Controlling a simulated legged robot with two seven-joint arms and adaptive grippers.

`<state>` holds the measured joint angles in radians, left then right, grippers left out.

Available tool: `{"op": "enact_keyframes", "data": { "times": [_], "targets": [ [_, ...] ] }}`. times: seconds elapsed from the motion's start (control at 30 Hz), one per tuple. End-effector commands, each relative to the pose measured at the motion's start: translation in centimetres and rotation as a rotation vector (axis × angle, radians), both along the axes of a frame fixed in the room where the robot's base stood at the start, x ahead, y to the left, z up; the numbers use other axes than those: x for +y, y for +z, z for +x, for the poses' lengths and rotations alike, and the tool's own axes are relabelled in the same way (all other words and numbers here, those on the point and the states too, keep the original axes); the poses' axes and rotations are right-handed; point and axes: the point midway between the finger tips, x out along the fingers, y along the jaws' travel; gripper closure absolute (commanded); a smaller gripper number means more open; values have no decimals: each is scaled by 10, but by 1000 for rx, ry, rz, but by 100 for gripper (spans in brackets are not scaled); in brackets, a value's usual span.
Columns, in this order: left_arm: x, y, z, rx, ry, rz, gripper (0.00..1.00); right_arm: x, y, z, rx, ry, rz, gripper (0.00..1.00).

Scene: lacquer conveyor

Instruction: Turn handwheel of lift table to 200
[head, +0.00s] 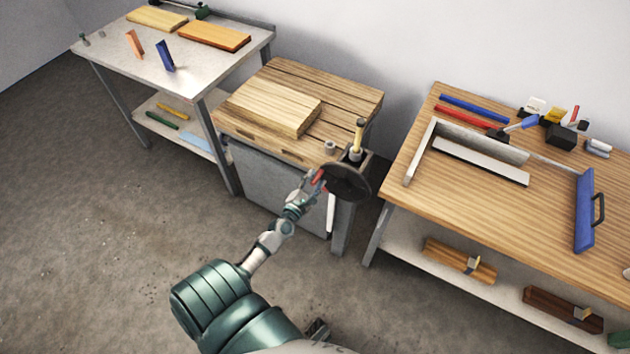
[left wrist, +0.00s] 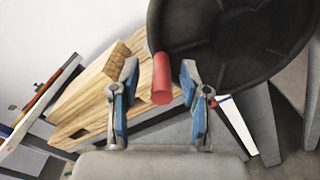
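The lift table (head: 350,98) has a wooden top with a pale board (head: 275,106) on it. Its dark round handwheel (head: 349,184) is at the front right corner, with a red handle (head: 319,176) on its left side. The handwheel (left wrist: 235,45) fills the upper right of the left wrist view. My left gripper (head: 308,184) is at the handle. In the left wrist view my left gripper (left wrist: 160,98) is open, with the red handle (left wrist: 161,78) between its fingers and gaps on both sides. A yellow upright piece (head: 359,136) stands by the wheel; no reading is legible. My right gripper is not recognisable.
A grey table (head: 110,60) with boards stands at the back left. The floor in front at left is clear.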

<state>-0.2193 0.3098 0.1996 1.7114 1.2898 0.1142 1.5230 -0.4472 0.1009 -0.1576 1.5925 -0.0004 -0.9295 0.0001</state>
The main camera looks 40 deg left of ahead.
Motion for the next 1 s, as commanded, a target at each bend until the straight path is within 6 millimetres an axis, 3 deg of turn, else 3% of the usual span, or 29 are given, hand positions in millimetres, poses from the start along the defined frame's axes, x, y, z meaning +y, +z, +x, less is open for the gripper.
{"op": "enact_keyframes", "data": {
  "times": [0.17, 0.27, 0.7, 1.0],
  "targets": [
    [-1, 0, -4, 1, -2, 0, 55, 0, 0, 0, 1, 1, 1, 60],
    [-4, -1, -16, 3, -2, 1, 55, 0, 0, 0, 1, 1, 1, 60],
    [-24, -2, -103, 4, 0, 0, 55, 0, 0, 0, 1, 0, 1, 60],
    [-27, -1, -117, 0, 0, -1, 55, 0, 0, 0, 1, 0, 0, 60]
  ]
}}
